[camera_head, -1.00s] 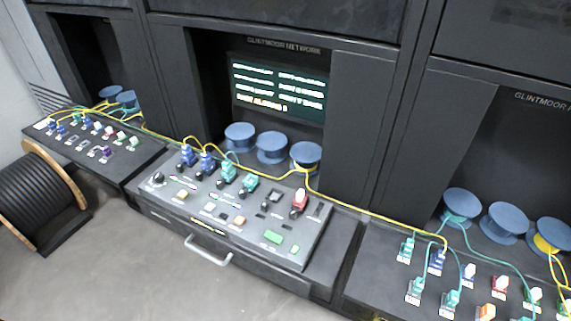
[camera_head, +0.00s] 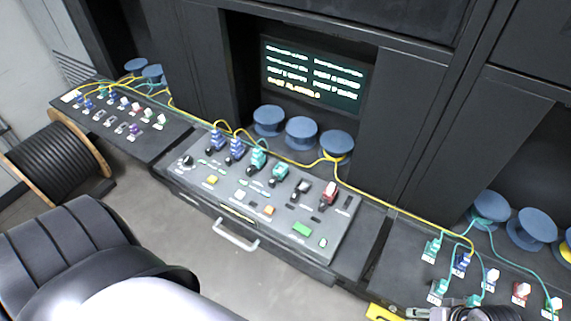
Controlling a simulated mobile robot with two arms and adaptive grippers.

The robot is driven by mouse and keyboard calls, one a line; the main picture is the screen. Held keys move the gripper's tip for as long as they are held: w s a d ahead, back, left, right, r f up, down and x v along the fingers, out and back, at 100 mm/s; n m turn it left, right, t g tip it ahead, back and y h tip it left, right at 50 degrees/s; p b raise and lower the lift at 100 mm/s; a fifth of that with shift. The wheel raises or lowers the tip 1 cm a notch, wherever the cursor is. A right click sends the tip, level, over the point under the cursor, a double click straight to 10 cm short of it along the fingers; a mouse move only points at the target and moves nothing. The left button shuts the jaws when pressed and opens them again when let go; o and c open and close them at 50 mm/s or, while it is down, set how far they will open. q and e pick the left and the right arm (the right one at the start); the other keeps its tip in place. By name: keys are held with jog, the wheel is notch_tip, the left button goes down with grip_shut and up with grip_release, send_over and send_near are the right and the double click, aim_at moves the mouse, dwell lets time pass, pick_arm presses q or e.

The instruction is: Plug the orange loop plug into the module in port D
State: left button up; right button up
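A small orange block (camera_head: 268,210) lies on the sloped front of the middle console (camera_head: 285,238); I cannot tell whether it is the loop plug. A row of modules stands along the console's back: two blue ones, a teal one (camera_head: 258,158), a second teal one (camera_head: 279,174), a dark grey one (camera_head: 302,189) and a red one (camera_head: 328,193). The port labels are too small to read, so port D is not certain. Part of what looks like my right gripper (camera_head: 450,312) shows at the bottom right edge, its fingertips unclear. My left gripper is out of view.
Blue spools (camera_head: 301,132) stand behind the console below a lit screen (camera_head: 314,75). Yellow cables (camera_head: 400,213) run between the consoles. A right panel (camera_head: 393,262) and a left panel (camera_head: 150,135) hold more modules. A black cable reel (camera_head: 55,160) stands on the floor at left.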

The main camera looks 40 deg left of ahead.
jog(key=shift+m+g+h, duration=0.6)
jog(key=shift+g+h, duration=0.1)
jog(key=w+d+r, duration=0.1)
jog(key=w+d, duration=0.1)
jog(key=d, duration=0.1)
jog(key=w+d+r, duration=0.1)
jog(key=w+d, duration=0.2)
jog(key=w+d+r, duration=0.1)
jog(key=w+d, duration=0.2)
jog(key=shift+w+d+r+p, duration=0.15)
jog(key=shift+r+p, duration=0.15)
jog(key=w+d+r+m, duration=0.1)
jog(key=d, duration=0.2)
jog(key=w+d+r, duration=0.1)
jog(key=d+r, duration=0.1)
jog(key=d, duration=0.1)
jog(key=w+d+r+m, duration=0.1)
jog(key=w+d+r, duration=0.1)
jog(key=shift+d+m+g+h, duration=0.3)
jog(key=shift+d+h, duration=0.1)
jog(key=shift+f, duration=0.15)
notch_tip(320, 180, down, 6)
jog(key=b, duration=0.6)
jog(key=shift+f, duration=1.4)
